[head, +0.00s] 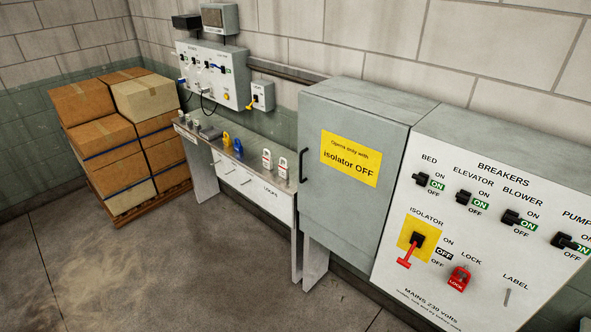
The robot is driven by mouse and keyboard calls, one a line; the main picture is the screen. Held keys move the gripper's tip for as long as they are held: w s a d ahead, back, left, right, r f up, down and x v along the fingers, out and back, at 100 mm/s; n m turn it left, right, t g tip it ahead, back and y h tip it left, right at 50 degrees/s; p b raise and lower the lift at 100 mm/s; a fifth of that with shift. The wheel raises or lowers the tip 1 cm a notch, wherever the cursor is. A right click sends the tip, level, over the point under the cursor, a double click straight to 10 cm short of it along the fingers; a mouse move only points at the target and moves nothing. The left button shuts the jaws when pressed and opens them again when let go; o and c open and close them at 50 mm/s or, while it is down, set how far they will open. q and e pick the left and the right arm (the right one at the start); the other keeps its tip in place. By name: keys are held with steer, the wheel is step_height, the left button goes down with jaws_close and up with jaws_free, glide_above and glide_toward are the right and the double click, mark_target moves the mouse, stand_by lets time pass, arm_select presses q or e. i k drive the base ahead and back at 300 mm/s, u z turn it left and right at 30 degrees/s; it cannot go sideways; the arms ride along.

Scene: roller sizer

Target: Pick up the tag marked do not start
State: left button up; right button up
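Two white tags with red markings, a left one (267,160) and a right one (282,167), stand near the right end of the narrow bench (246,163). Their print is too small to read, so I cannot tell which one says do not start. They are side by side with a small gap. Neither of my grippers is in the head view.
Yellow (226,141) and blue (238,148) locks and several grey items share the bench. A grey cabinet (345,205) stands right of it, then the breaker panel (480,235) with a red lock (459,279). Stacked boxes (103,146) stand left. Floor in front is clear.

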mark_target(283, 169)
steer(key=z, duration=0.2)
steer(key=i, duration=0.85)
steer(key=z, duration=0.15)
